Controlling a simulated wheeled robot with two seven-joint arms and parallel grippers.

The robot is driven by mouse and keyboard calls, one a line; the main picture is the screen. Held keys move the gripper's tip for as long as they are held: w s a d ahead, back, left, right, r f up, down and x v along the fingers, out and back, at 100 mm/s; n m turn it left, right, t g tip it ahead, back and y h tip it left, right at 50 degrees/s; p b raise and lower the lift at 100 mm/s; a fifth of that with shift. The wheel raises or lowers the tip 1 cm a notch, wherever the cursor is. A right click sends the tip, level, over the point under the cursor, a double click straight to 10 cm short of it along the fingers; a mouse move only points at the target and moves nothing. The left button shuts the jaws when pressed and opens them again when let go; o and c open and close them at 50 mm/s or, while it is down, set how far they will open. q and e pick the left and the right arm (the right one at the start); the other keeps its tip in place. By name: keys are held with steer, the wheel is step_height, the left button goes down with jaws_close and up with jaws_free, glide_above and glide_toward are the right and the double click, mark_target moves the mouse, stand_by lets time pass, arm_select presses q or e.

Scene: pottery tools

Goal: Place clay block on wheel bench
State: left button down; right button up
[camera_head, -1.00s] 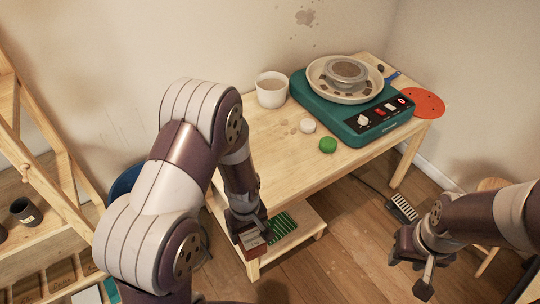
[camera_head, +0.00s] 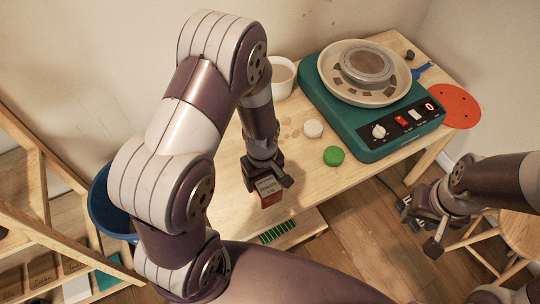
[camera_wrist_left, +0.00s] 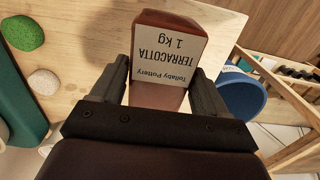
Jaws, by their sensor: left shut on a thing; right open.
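The clay block (camera_head: 269,193) is a reddish-brown block with a white label. In the left wrist view the clay block (camera_wrist_left: 168,52) reads "TERRACOTTA 1 kg" and sits between the two fingers. My left gripper (camera_head: 268,180) is shut on it, over the near edge of the wooden wheel bench (camera_head: 232,200). Whether the block touches the bench top I cannot tell. My right gripper (camera_head: 428,226) is open and empty, right of the bench and apart from it.
A green pottery wheel (camera_head: 350,132) stands on the bench's right part. A blue bucket (camera_head: 106,210) stands left. Bare bench top lies around the block.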

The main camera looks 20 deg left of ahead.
arm_select(q)
steer(key=w+a+f, duration=0.1)
steer(key=w+f, duration=0.2)
steer(key=w+a+f+p, duration=0.1)
steer(key=w+a+f, duration=0.1)
steer(key=w+f, duration=0.2)
steer(key=w+a+f+p, duration=0.1)
steer(key=w+f, duration=0.2)
steer(key=shift+w+a+f, duration=0.25)
steer(key=shift+f, duration=0.1)
steer(key=shift+s, duration=0.1)
